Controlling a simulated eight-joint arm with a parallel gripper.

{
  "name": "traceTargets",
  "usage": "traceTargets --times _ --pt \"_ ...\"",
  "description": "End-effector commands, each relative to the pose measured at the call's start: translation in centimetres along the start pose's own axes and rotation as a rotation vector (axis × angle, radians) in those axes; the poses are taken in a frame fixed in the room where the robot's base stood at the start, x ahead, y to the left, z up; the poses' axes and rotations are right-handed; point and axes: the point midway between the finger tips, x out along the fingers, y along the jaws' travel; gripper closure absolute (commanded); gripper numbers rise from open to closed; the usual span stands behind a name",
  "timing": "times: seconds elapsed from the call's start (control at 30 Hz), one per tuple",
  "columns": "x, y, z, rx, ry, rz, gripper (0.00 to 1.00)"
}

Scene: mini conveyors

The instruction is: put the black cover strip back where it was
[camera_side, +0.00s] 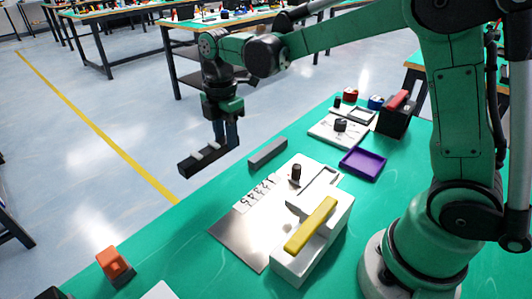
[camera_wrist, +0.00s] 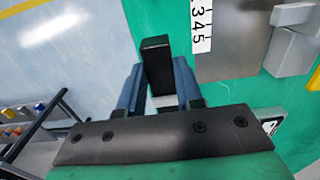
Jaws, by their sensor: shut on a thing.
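The black cover strip (camera_side: 200,163) is a long dark bar with two lighter patches on top. My gripper (camera_side: 222,143) points down and is shut on it near its right end in the side view. The strip is in the air, tilted in the picture, beyond the table's far left edge. In the wrist view the strip's dark end (camera_wrist: 156,52) shows between the two blue-grey fingers (camera_wrist: 157,92). The rest of it is hidden there. I cannot tell which place on the table the strip came from.
A metal plate with numbers (camera_side: 245,229), a white fixture with a yellow bar (camera_side: 311,225), a purple tray (camera_side: 363,163) and an orange-topped block (camera_side: 112,262) stand nearby. The table's front left is partly clear.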

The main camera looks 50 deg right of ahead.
Motion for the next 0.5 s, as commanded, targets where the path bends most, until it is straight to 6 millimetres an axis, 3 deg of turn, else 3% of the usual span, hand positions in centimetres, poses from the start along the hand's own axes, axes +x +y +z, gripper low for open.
traceTargets --times 0.1,0.2,0.5 --pt "3.0 0.0 0.0 0.000 0.000 0.000 1.00" --pt "4.6 0.0 0.0 0.000 0.000 0.000 1.00" --pt "8.1 0.0 0.0 0.000 0.000 0.000 1.00"
